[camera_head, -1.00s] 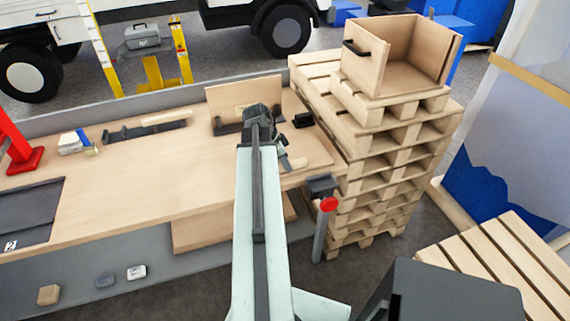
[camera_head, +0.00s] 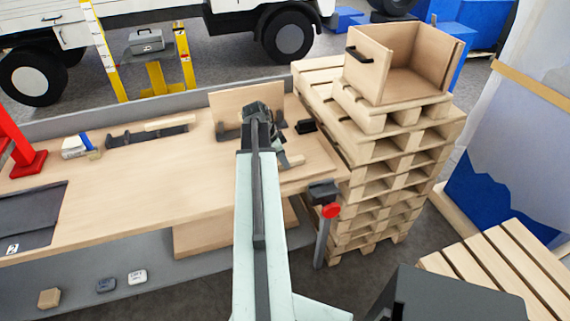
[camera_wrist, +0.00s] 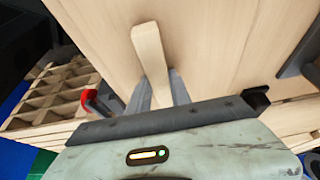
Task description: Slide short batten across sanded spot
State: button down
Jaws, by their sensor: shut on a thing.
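The short batten (camera_wrist: 150,60) is a pale wooden strip with a rounded end. In the wrist view it stands out between the grey fingers of my gripper (camera_wrist: 160,92), which is shut on it. In the head view part of the batten (camera_head: 293,161) shows just right of my wrist, low over the right end of the workbench (camera_head: 130,190). My arm hides most of the fingers there. I cannot tell whether the batten touches the wood under it. I cannot make out a distinct sanded spot on the pale wood surface.
A dark holder (camera_head: 150,137) with a pale strip lies at the bench's back. An upright wooden panel (camera_head: 245,105) stands behind my gripper. A clamp with a red knob (camera_head: 331,210) sits at the bench's right edge, beside stacked pallets (camera_head: 385,170). The bench's middle is clear.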

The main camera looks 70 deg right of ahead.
jog(key=shift+w+d, duration=1.2)
jog(key=shift+d, duration=0.25)
jog(key=shift+w+d, duration=1.15)
jog(key=shift+d, duration=0.25)
jog(key=c, duration=1.1)
grip_release()
